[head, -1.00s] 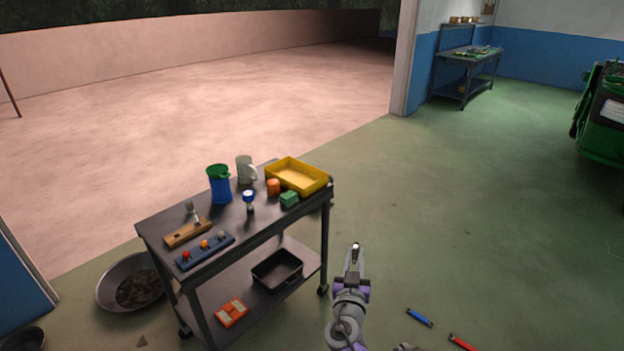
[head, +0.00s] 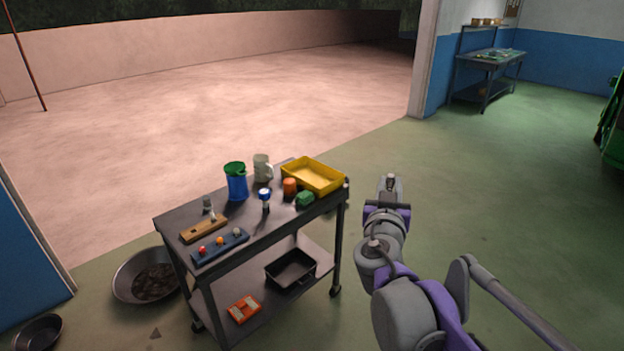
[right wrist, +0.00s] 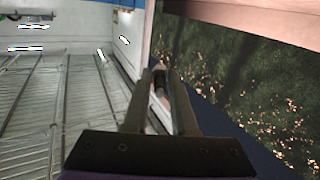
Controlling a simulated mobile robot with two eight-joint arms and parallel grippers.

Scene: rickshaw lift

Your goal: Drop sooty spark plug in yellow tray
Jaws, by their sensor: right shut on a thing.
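The yellow tray (head: 321,188) stands at the back right corner of the dark cart's top in the head view. My right gripper (head: 390,183) is in the air to the right of the cart, apart from the tray. It is shut on a small, narrow object, which I take to be the sooty spark plug; in the right wrist view the spark plug (right wrist: 160,79) shows dark with a paler end between the fingertips (right wrist: 159,84). Its soot is too small to make out. My left gripper is not in view.
On the cart (head: 180,222) beside the tray are an orange cylinder (head: 290,187), a green block (head: 305,199), a grey mug (head: 262,167) and a blue cup (head: 236,185). A wooden block (head: 203,231) and a blue rack (head: 220,246) are nearer. Floor right of the cart is clear.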

